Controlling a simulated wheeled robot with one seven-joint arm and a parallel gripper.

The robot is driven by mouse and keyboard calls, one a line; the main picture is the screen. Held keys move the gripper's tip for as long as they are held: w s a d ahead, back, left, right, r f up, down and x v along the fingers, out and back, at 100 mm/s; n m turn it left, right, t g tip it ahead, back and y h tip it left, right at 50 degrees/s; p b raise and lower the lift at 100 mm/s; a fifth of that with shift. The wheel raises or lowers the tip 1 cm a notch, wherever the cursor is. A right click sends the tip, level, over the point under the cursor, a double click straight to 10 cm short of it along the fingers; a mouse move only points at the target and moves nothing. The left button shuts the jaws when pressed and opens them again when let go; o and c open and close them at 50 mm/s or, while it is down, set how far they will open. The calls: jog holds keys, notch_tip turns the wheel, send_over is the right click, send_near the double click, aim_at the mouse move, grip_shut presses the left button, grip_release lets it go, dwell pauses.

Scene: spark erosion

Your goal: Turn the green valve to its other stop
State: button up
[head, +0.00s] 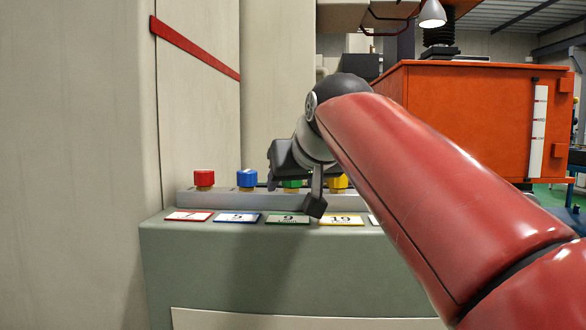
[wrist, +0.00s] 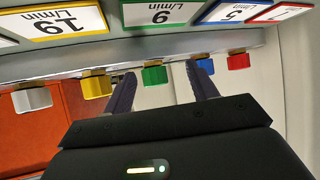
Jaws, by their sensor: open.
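The green valve (head: 292,184) is a small knob on the grey rail, third from the left in the head view, mostly hidden behind my gripper. In the wrist view the green knob (wrist: 154,76) shows whole, on a brass stem. My gripper (head: 295,192) is open at the green valve. In the wrist view my gripper's (wrist: 160,72) two dark fingers stand one on each side of the green knob, with gaps visible on both sides. Nothing is held. The green-bordered plate (head: 288,219) reading 9 L/min lies in front of the valve.
A red knob (head: 204,178) and a blue knob (head: 247,179) stand left of the green one, a yellow knob (head: 338,181) right. The wrist view adds a white knob (wrist: 32,98). The blue knob (wrist: 203,63) is close to one finger. An orange tank (head: 460,120) stands behind.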

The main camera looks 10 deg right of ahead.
jog(key=shift+w+a+f+m+g+h, duration=0.15)
jog(key=shift+a+f+m+g+h, duration=0.3)
jog(key=shift+a+f+h, duration=0.2)
jog(key=shift+a+f+m+g+h+p, duration=0.2)
jog(key=shift+m+g+h+p, duration=0.1)
jog(key=shift+m+h, duration=0.3)
jog(key=shift+w+a+m+h, duration=0.15)
jog(key=shift+a+m+h, duration=0.1)
jog(key=shift+m+h, duration=0.4)
jog(key=shift+w+a+r+m+g+h+p, duration=0.15)
jog(key=shift+m+h+p, duration=0.1)
jog(key=shift+h, duration=0.15)
jog(key=shift+a+r+m+g+h+p, duration=0.1)
jog(key=shift+m+h, duration=0.15)
jog(key=shift+h, duration=0.15)
jog(key=r+m+h, duration=0.2)
jog(key=a+r+m+h, duration=0.1)
jog(key=r+m+h, duration=0.1)
jog(key=m, duration=0.1)
jog(key=shift+w+a+h+p, duration=0.2)
jog(key=shift+h+p, duration=0.1)
jog(key=shift+p, duration=0.1)
jog(key=x, duration=0.7)
jog(key=shift+w+d, duration=0.3)
jog(key=c, duration=1)
